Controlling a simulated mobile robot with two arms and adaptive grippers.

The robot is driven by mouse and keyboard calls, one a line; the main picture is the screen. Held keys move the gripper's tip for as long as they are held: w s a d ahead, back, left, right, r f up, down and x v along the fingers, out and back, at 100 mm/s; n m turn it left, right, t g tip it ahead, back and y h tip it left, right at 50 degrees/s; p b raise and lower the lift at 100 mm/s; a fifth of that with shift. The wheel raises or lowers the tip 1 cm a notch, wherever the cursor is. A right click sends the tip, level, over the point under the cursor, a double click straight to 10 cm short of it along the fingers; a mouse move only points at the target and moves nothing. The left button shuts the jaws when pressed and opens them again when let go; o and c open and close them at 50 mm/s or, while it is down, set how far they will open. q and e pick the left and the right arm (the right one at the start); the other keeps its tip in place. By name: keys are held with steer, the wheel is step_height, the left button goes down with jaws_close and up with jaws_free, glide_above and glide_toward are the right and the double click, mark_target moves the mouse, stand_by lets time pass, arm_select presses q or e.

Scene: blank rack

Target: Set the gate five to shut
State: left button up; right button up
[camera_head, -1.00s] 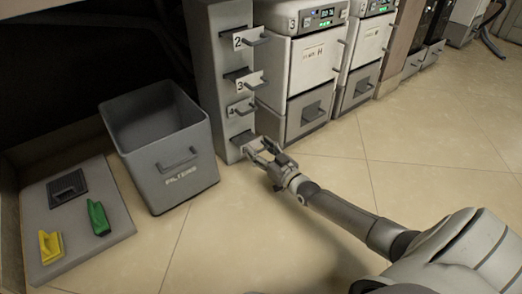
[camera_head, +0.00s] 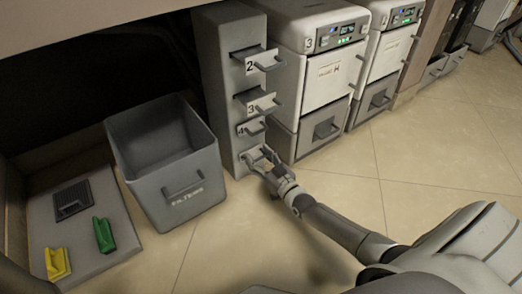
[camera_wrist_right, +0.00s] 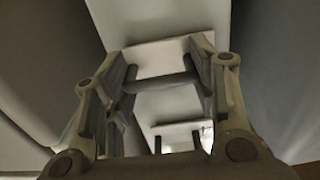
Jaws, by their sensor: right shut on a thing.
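A grey column (camera_head: 212,95) carries a stack of gates with pale number plates and grey bar handles: gate two (camera_head: 255,62), gate three (camera_head: 255,103), gate four (camera_head: 250,128). Gate five (camera_head: 249,156) is the lowest, largely hidden by my right gripper (camera_head: 266,163); its number cannot be read. In the right wrist view my right gripper (camera_wrist_right: 163,90) has its fingers on both sides of the bar handle (camera_wrist_right: 165,82) in front of a pale plate (camera_wrist_right: 160,58), shut on it. How far gate five sticks out is hard to tell. My left gripper is out of view.
A grey open bin (camera_head: 160,150) stands left of the column. A grey board (camera_head: 85,220) with yellow (camera_head: 57,264) and green (camera_head: 103,235) pieces lies further left. White units (camera_head: 330,75) stand right of the column. The tiled floor in front is clear.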

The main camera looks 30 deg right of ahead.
steer(key=shift+w+d+r, duration=0.1)
steer(key=shift+w+r, duration=0.1)
steer(key=shift+w, duration=0.05)
steer(key=o, duration=1.4)
steer(key=shift+o, duration=0.8)
steer(key=s, duration=1.2)
steer(key=shift+s+d+f, duration=0.2)
steer(key=shift+s+d, duration=0.05)
steer(key=shift+d, duration=0.1)
